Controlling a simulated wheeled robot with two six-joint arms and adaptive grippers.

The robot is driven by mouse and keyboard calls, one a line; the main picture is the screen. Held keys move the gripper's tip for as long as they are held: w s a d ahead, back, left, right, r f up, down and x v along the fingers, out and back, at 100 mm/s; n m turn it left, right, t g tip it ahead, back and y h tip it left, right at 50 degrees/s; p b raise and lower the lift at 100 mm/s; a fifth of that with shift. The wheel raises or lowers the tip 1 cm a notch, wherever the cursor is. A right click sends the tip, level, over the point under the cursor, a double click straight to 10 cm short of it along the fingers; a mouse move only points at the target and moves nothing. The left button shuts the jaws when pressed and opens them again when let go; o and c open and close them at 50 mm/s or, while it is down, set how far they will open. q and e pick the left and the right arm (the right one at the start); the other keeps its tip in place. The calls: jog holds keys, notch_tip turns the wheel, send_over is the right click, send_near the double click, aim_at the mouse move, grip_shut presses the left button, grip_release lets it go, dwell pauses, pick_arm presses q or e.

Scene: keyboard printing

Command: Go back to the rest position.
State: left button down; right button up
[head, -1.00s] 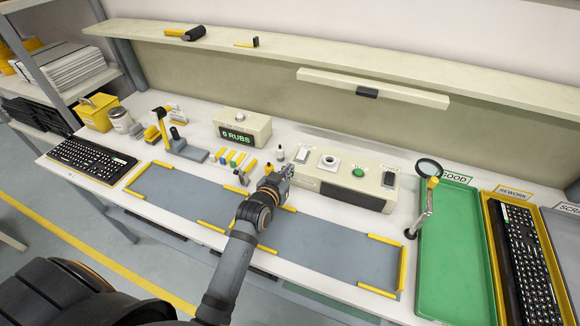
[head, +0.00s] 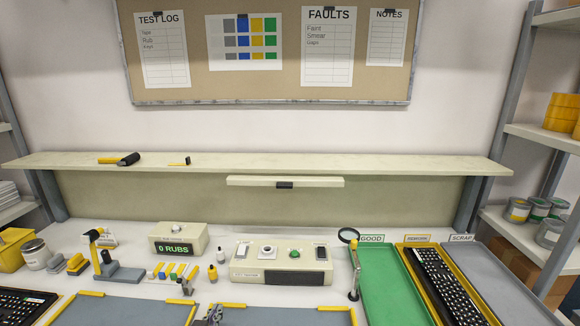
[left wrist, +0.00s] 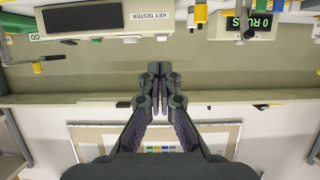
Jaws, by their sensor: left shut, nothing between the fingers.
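My left gripper (head: 211,316) shows only as a dark tip at the bottom edge of the head view, in front of the key tester and near the grey mats. In the left wrist view my left gripper (left wrist: 160,78) has its fingers together with nothing between them. That view is upside down, with the key tester (left wrist: 148,22) and the rub counter (left wrist: 262,24) along its top. My right gripper is in no view.
The key tester (head: 256,276) and the rub counter reading 0 RUBS (head: 191,235) stand on the bench. A magnifier (head: 348,236) rises beside the empty green GOOD tray (head: 375,300). The REWORK tray (head: 404,252) holds a keyboard (head: 452,285). A shelf (head: 400,165) spans the back.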

pick_arm(q)
jog(key=s+a+f+g, duration=0.2)
jog(key=s+g, duration=0.1)
jog(key=s, duration=0.5)
jog(key=s+a+f+g+y, duration=0.1)
jog(key=s+f+g, duration=0.1)
jog(key=s+g, duration=0.35)
jog(key=s+a+f+g, duration=0.1)
jog(key=s+a+f, duration=0.15)
jog(key=s, duration=0.65)
notch_tip(320, 180, down, 25)
jog(key=s+a+g, duration=0.2)
jog(key=s, duration=0.1)
jog(key=s+f+g, duration=0.1)
jog(key=s+f, duration=1.7)
jog(key=s, duration=0.1)
jog(key=shift+a, duration=0.45)
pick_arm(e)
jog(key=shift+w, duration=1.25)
